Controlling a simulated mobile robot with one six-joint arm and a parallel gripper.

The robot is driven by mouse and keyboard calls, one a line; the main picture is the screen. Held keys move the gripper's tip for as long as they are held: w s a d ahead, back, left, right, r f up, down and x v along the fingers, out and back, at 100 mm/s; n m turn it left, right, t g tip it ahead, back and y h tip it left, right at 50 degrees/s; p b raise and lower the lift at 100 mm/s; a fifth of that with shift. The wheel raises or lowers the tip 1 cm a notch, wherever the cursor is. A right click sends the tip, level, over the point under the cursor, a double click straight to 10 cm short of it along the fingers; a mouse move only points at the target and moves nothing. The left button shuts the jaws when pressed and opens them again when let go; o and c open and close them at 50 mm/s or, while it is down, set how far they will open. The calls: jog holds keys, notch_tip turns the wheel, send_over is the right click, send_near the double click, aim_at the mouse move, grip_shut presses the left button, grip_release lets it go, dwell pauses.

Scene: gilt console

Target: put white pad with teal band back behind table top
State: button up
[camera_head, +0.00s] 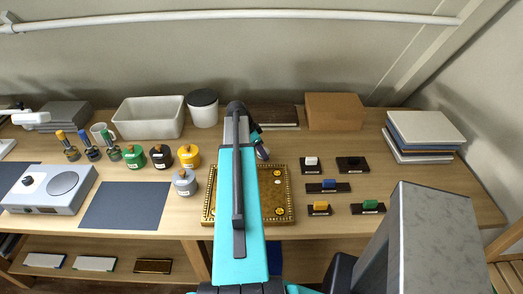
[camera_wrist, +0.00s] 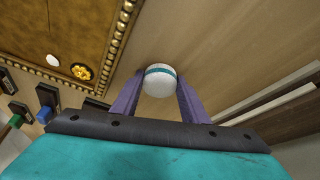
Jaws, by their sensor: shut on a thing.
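The white pad with a teal band (camera_wrist: 159,84) sits between the two purple fingers of my gripper (camera_wrist: 157,90) in the wrist view. My gripper is shut on it, over the wooden table top (camera_wrist: 215,50). I cannot tell whether the pad touches the wood. In the head view my arm hides most of the gripper, and the pad cannot be made out. The gilt-edged brown panel (camera_wrist: 60,25) lies beside the gripper, at the upper left of the wrist view. It also shows under my arm in the head view (camera_head: 208,207).
Several dark stands with coloured blocks, such as the blue block (camera_head: 329,184), are right of the panel. A cardboard box (camera_head: 334,111), a white tub (camera_head: 149,118) and a dark-lidded canister (camera_head: 203,108) stand at the back. Stacked boards (camera_head: 425,130) lie at the right.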

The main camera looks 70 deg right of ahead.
jog(key=shift+f, duration=0.2)
jog(key=o, duration=1)
jog(key=shift+o, duration=0.2)
jog(key=shift+r, duration=0.15)
jog(key=shift+r, duration=0.1)
jog(key=b+v, duration=0.4)
jog(key=v, duration=0.8)
